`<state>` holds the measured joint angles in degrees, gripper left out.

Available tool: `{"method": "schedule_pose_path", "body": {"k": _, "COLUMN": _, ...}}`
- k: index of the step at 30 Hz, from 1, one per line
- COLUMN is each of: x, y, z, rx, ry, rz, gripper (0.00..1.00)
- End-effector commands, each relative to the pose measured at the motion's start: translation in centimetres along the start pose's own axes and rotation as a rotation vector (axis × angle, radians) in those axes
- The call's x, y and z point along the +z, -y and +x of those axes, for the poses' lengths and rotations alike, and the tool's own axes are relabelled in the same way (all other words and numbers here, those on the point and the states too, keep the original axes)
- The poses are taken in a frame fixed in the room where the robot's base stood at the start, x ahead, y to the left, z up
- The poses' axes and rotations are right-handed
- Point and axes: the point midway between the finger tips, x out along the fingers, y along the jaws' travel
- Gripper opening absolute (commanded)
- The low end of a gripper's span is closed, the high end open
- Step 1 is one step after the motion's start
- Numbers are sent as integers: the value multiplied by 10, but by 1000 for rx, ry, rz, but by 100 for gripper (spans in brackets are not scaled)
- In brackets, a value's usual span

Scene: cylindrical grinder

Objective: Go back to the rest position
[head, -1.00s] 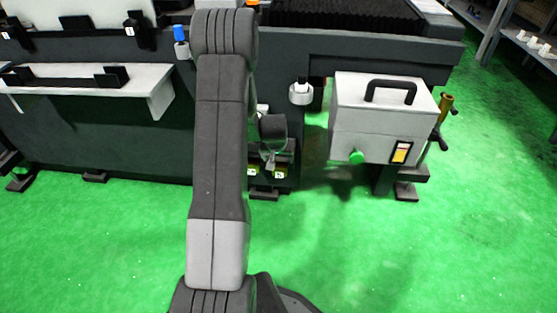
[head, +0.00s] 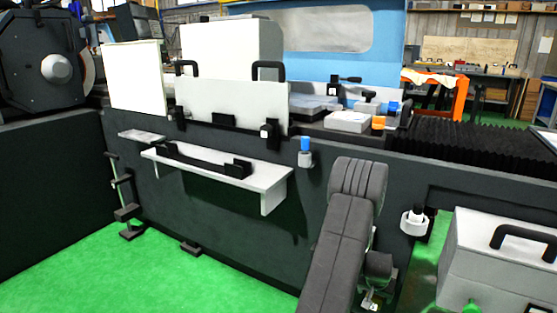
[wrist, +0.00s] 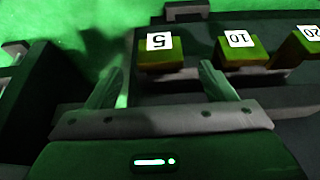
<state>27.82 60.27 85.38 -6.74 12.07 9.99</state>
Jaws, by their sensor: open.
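My gripper (wrist: 160,88) is open in the wrist view, its two fingers apart with nothing held between them. Yellow blocks with white labels lie beyond the fingertips: one marked 5 (wrist: 160,55), one marked 10 (wrist: 240,52) and one marked 20 (wrist: 310,45), partly cut off by the frame. They sit in a row on a dark holder. In the head view my arm (head: 345,235) reaches down in front of the dark machine base, and it hides most of the gripper end.
The grinder's dark front (head: 235,215) runs across the view, with a light shelf (head: 265,183) sticking out. A blue-capped bottle (head: 305,152) and a white cup-like holder (head: 414,222) are mounted near my arm. A grey box with a handle (head: 500,255) stands at right. Green floor (head: 150,270) is clear at lower left.

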Motion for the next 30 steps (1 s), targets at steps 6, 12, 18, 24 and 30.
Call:
{"method": "schedule_pose_path", "body": {"k": 6, "x": 1, "y": 0, "z": 46, "rx": 0, "ry": 0, "rz": 0, "gripper": 76}}
{"method": "schedule_pose_path", "body": {"k": 12, "x": -5, "y": 0, "z": 64, "rx": 0, "ry": -3, "rz": 1, "gripper": 76}}
{"method": "schedule_pose_path", "body": {"k": 18, "x": -10, "y": 0, "z": 67, "rx": 0, "ry": -2, "rz": 1, "gripper": 76}}
{"method": "schedule_pose_path", "body": {"k": 24, "x": -10, "y": 0, "z": 68, "rx": 0, "ry": -1, "rz": 0, "gripper": 76}}
{"method": "schedule_pose_path", "body": {"k": 30, "x": -9, "y": 0, "z": 67, "rx": 0, "ry": -2, "rz": 0, "gripper": 76}}
